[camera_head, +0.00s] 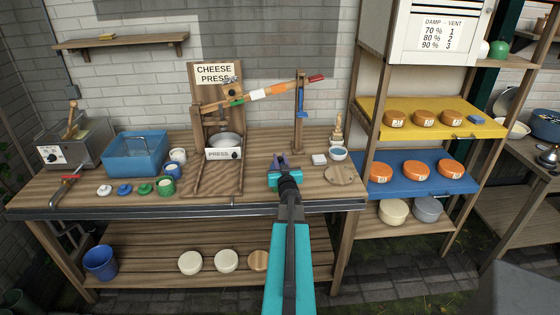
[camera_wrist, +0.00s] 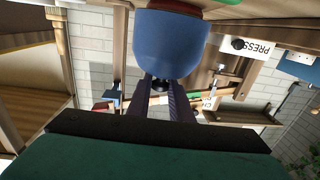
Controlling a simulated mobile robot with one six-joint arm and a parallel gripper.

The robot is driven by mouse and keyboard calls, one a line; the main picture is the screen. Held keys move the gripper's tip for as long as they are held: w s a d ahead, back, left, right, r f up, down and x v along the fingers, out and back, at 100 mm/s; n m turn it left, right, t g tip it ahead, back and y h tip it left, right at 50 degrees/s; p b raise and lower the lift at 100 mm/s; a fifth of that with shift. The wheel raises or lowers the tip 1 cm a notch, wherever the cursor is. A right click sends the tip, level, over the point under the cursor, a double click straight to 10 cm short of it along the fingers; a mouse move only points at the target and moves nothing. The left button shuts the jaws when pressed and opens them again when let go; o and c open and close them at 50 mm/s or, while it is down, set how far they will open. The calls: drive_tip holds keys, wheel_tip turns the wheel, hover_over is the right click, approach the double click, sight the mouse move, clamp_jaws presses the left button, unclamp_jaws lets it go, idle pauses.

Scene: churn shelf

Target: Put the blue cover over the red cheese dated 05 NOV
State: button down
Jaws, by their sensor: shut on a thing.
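In the wrist view a smooth, rounded blue cover (camera_wrist: 170,45) is at the tips of my gripper (camera_wrist: 163,92). The fingers are shut at a small dark knob on it. In the head view my gripper (camera_head: 284,162) is over the right part of the bench, and the cover is hidden there or too small to make out. Orange-red cheeses with small labels sit on the shelf unit to the right. Several are on the yellow board (camera_head: 387,132), including one cheese (camera_head: 424,117). Others are on the blue board (camera_head: 400,189), including one (camera_head: 415,170). Their dates are too small to read.
The cheese press (camera_head: 215,125) with its long lever stands left of my gripper. A small bowl (camera_head: 338,154) and a round wooden board (camera_head: 340,175) are to its right. A blue tub (camera_head: 135,155) is at the left. Shelf posts frame the cheeses.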

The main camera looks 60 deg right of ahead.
drive_tip(key=shift+f+b, duration=0.45)
drive_tip(key=shift+f, duration=0.1)
idle(0.8)
drive_tip(key=c, duration=1.5)
unclamp_jaws()
drive_tip(key=v, duration=0.8)
drive_tip(key=shift+s+a+r, duration=0.15)
drive_tip(key=shift+s+a, duration=0.05)
drive_tip(key=shift+a, duration=0.15)
drive_tip(key=shift+p, duration=0.3)
